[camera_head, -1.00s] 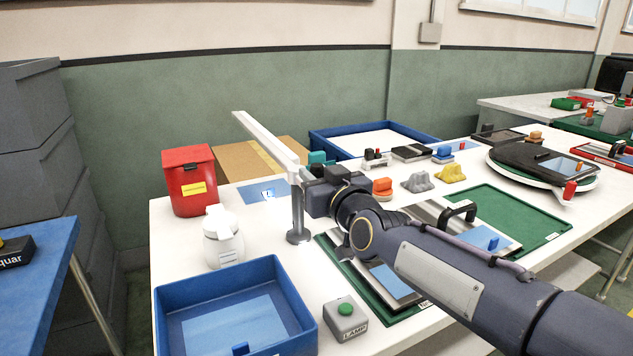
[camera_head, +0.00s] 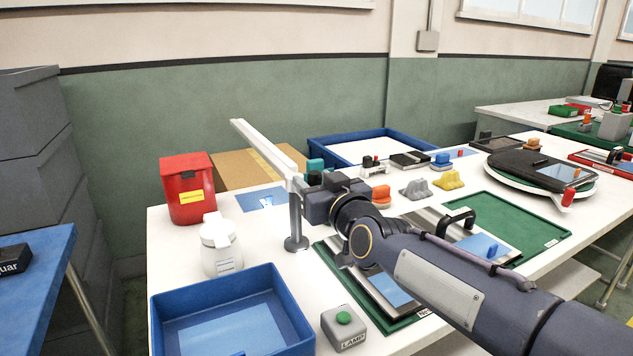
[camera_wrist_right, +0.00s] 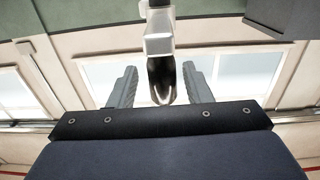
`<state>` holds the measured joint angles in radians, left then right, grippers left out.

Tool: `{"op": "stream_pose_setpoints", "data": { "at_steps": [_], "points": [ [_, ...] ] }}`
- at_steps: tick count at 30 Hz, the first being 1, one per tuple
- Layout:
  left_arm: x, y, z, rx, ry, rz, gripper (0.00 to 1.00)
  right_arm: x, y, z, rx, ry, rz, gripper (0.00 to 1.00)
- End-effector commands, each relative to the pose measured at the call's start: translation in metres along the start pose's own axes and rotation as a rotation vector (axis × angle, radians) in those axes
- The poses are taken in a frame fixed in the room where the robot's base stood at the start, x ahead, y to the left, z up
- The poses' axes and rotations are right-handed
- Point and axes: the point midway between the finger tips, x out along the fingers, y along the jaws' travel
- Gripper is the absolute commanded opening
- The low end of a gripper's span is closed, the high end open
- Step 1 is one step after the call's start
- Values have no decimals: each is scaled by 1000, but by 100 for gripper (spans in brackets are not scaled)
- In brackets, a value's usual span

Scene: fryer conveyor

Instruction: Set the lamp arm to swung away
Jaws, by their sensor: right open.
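The lamp arm (camera_head: 262,148) is a long white bar on top of a grey upright post (camera_head: 294,218) with a round foot on the white table. The bar points to the back left, past the table's back edge. My right gripper (camera_head: 306,188) is at the post end of the bar. In the right wrist view, the open fingers (camera_wrist_right: 160,88) stand on either side of a dark rounded piece below the white bar (camera_wrist_right: 158,35), with gaps at both sides. I cannot tell whether either finger touches it. My left gripper is not in view.
A red bin (camera_head: 188,190), a white jar (camera_head: 221,248) and a blue tray (camera_head: 167,307) stand left of the post. A grey box with a green button, labelled LAMP (camera_head: 343,328), is in front. Green trays (camera_head: 505,214) lie right, partly under my right arm.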

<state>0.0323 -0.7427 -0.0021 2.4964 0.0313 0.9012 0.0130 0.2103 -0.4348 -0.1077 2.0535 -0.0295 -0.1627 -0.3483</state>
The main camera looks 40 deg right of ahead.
Motion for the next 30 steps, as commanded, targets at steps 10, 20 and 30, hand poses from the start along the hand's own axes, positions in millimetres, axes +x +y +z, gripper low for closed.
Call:
{"op": "stream_pose_setpoints", "data": {
  "at_steps": [10,20,30],
  "points": [
    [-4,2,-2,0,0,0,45,-50,1,-2,1,4,3,45],
    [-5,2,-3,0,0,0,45,-78,1,0,1,2,2,45],
    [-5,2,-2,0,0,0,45,-78,1,0,0,1,2,45]
  ]
}}
